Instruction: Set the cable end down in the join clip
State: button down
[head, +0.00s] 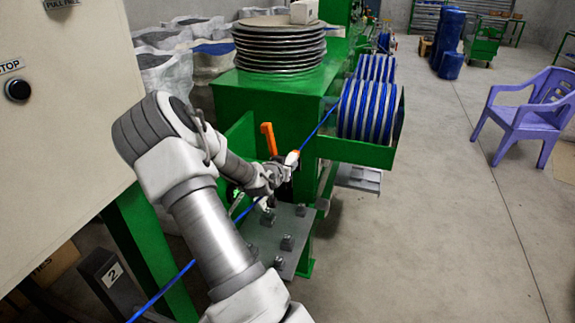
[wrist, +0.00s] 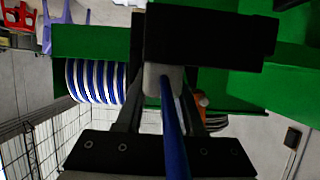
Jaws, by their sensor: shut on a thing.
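My gripper (head: 266,188) is at the green machine, just above a grey plate (head: 262,238) with several small dark clips (head: 287,242). It is shut on the blue cable (head: 158,293). In the wrist view the cable (wrist: 176,140) runs from between the pale finger pads (wrist: 160,78) toward the camera. In the head view it also runs up right from near the gripper toward a spool, and down left past my arm. The cable end itself cannot be made out. I cannot tell which clip is the join clip; my arm and wrist hide part of the plate.
An orange handle (head: 268,138) stands close behind my gripper. A spool of blue and white cable (head: 367,110) sits in a green frame at the right. A cream cabinet (head: 62,120) stands left of my arm. The floor at right is open, with a purple chair (head: 528,112).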

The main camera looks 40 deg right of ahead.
jog(key=shift+f+b, duration=0.3)
jog(key=shift+c, duration=2.2)
grip_release()
jog(key=shift+w+a+r, duration=0.1)
jog(key=shift+a+r, duration=0.1)
jog(key=shift+a, duration=0.2)
jog(key=p+v, duration=0.1)
jog(key=v, duration=1.5)
jog(key=shift+s+p, duration=0.4)
jog(key=shift+s, duration=0.15)
jog(key=shift+a, duration=0.15)
